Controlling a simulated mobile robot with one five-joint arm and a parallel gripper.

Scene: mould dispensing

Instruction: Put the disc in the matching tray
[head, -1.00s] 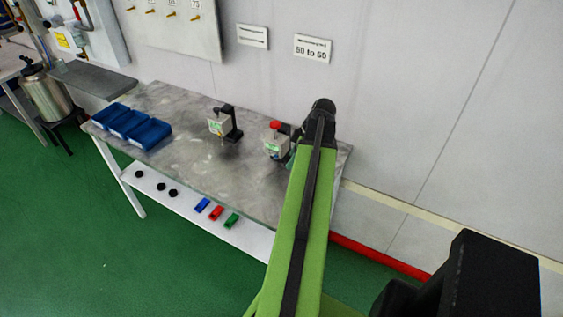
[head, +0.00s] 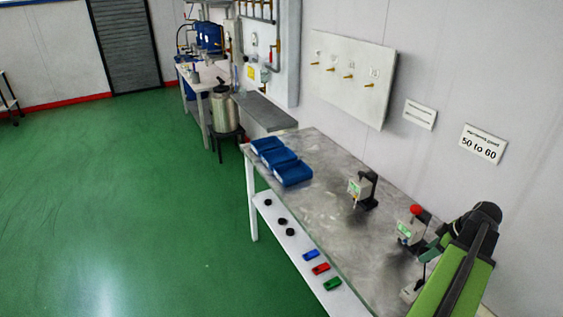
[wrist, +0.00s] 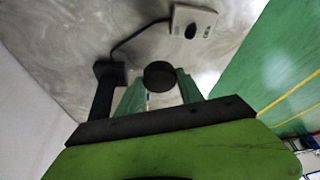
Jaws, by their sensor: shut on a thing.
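My gripper (wrist: 160,92) has green fingers and is shut on a black round disc (wrist: 160,75) in the wrist view, over the grey tabletop. In the head view my gripper (head: 430,255) is partly hidden by my green arm at the right end of the table, and the disc cannot be made out there. Three blue trays (head: 294,175) stand in a row at the table's far left end, apart from my gripper. Their labels are too small to read.
The table (head: 325,205) carries a gauge stand (head: 360,188) and a red-topped device (head: 409,229). A grey box (wrist: 193,22) with a cable lies near my gripper. The lower shelf (head: 295,237) holds black discs and coloured blocks. A wall sign (head: 482,143) reads "50 to 60". Green floor is clear at left.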

